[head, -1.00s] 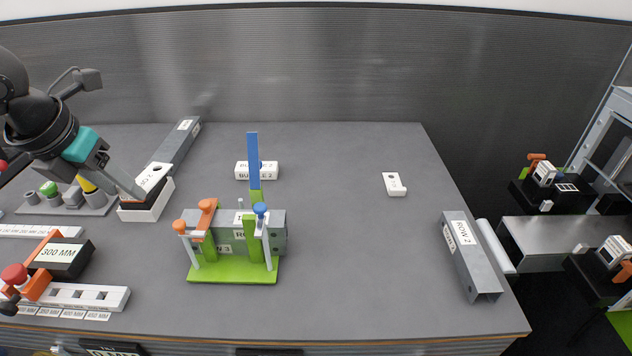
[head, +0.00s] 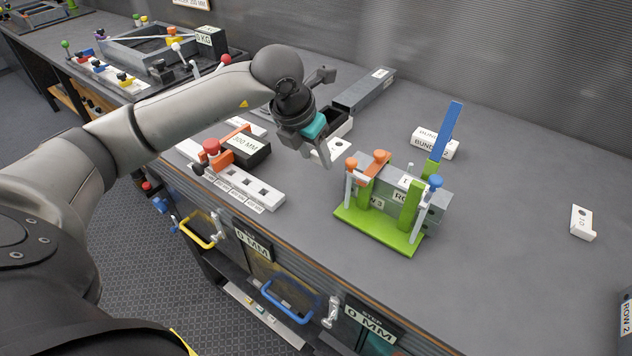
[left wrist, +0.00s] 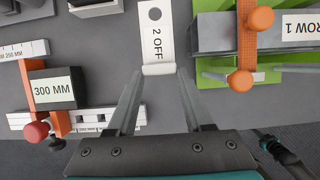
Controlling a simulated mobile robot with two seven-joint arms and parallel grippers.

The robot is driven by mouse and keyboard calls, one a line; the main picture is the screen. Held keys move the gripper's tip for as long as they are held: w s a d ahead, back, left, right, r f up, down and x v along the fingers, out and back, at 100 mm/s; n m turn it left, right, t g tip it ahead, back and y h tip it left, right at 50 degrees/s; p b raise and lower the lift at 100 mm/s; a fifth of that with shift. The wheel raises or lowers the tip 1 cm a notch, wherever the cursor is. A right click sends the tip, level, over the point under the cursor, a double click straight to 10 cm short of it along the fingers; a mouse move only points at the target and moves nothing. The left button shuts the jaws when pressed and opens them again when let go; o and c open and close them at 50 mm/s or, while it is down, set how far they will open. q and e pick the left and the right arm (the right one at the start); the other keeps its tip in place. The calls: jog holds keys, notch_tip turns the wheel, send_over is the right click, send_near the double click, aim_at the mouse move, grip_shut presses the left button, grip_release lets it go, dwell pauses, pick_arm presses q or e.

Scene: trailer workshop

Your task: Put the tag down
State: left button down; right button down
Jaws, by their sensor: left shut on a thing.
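My left gripper (head: 325,158) is shut on the near end of a white tag marked "2 OFF" (left wrist: 156,32). In the left wrist view the tag points away from the fingertips (left wrist: 158,76), over the grey bench. I cannot tell whether it touches the bench. A second white tag (head: 582,222) lies on the bench at the right. My right gripper is not in view.
A white slotted rail with the 300 MM block (head: 247,147) lies left of the gripper. A white bundle block (head: 435,143) stands behind the fixture. The bench between fixture and second tag is clear.

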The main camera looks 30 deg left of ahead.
aim_at(319, 189)
pick_arm(q)
jog(key=shift+f, duration=3.75)
jog(key=shift+f, duration=0.1)
jog(key=shift+c, duration=1.5)
grip_release()
jog(key=shift+r, duration=0.35)
jog(key=v, duration=1.1)
jog(key=shift+r, duration=0.25)
jog(key=shift+s, duration=0.1)
